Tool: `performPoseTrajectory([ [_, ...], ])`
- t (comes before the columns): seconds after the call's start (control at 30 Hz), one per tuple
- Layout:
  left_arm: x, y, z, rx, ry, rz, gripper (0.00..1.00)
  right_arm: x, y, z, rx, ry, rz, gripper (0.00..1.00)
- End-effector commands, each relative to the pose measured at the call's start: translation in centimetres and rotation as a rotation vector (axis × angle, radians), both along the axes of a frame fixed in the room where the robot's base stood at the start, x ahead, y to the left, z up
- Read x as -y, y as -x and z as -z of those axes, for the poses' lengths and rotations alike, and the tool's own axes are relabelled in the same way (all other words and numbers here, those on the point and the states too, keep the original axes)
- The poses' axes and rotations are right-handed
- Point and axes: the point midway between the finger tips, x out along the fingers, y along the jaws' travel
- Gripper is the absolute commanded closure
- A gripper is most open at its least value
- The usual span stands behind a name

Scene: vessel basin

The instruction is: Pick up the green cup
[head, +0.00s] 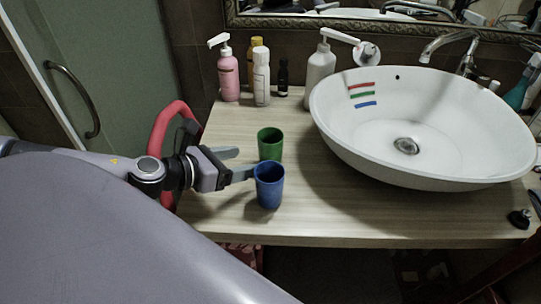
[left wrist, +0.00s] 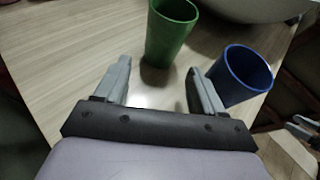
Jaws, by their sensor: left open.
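The green cup (head: 270,145) stands upright on the wooden counter, in front of the bottles and left of the basin. In the left wrist view the green cup (left wrist: 168,38) is just beyond the fingertips, in line with the gap. My left gripper (head: 241,163) is open and empty, low over the counter, left of the cups. Its fingers also show in the left wrist view (left wrist: 158,72). A blue cup (head: 269,187) stands nearer to me. In the left wrist view the right finger comes close to the blue cup (left wrist: 245,72); I cannot tell whether they touch.
The white basin (head: 418,165) takes up the right of the counter (head: 330,224). A pink pump bottle (head: 228,75), a white bottle (head: 261,80) and others stand behind the green cup. A red curved bar (head: 163,125) is behind my left arm. Bare counter lies left of the cups.

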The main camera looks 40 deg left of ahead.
Motion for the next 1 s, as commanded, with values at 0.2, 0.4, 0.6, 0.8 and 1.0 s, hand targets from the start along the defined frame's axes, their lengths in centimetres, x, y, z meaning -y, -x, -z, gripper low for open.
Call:
performPoseTrajectory([
  [0.2, 0.2, -1.0, 0.3, 0.003, 0.002, -0.003, 0.31, 0.0, 0.0, 0.5, 0.000, 0.000, 0.000, 0.34],
  [0.4, 0.6, -1.8, 0.6, 0.003, 0.003, 0.001, 0.31, 0.0, 0.0, 0.9, 0.001, 0.000, 0.000, 0.34],
  [0.6, 0.8, -2.9, 1.0, 0.003, 0.004, -0.004, 0.31, 0.0, -0.1, 0.6, 0.002, 0.000, 0.000, 0.34],
  [0.8, 1.2, -3.6, 1.4, 0.000, 0.002, -0.001, 0.31, 0.0, -0.1, 0.4, 0.002, 0.000, 0.000, 0.34],
  [1.0, 1.4, -3.9, 1.5, 0.000, 0.003, 0.001, 0.31, 0.0, -0.1, 0.3, 0.004, -0.001, 0.000, 0.34],
])
